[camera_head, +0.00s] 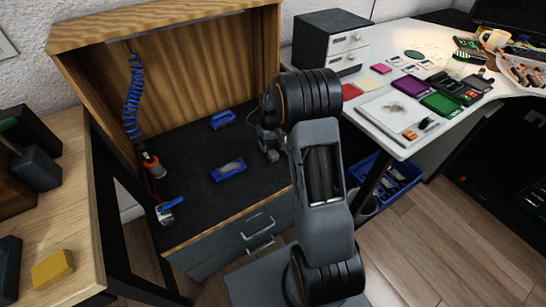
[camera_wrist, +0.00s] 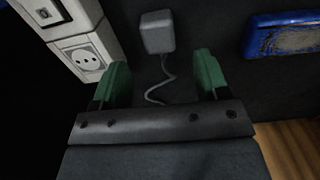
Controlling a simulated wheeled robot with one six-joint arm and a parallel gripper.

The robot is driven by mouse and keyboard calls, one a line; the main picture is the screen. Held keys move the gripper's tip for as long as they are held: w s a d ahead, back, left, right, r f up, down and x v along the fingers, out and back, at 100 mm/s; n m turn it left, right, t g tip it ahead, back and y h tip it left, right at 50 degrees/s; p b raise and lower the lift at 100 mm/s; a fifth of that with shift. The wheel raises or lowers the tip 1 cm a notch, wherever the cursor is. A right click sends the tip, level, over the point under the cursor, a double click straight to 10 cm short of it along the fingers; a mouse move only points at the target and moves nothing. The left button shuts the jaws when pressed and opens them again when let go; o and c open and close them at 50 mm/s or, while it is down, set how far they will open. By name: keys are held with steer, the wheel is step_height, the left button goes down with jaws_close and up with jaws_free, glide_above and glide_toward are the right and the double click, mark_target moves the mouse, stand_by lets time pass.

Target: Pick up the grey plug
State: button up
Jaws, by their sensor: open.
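The grey plug (camera_wrist: 157,32) is a small block with a thin curly cord. In the wrist view it lies on the dark bench top, just beyond my fingertips and near the middle between them. My gripper (camera_wrist: 162,78) has two green fingers spread wide, with nothing held. The cord runs back from the plug into the space between the fingers.
A white socket block (camera_wrist: 86,58) stands close left of the fingers. A blue-rimmed tray (camera_wrist: 285,35) lies to the right, also visible in the head view (camera_head: 229,171). Another blue object (camera_head: 222,119) lies behind it. A blue coiled hose (camera_head: 132,90) hangs at the bench's left.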

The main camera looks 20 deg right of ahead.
mark_target(272, 151)
steer(key=shift+f+b, duration=1)
steer(key=shift+f, duration=1.65)
steer(key=shift+c, duration=0.2)
steer(key=c, duration=0.9)
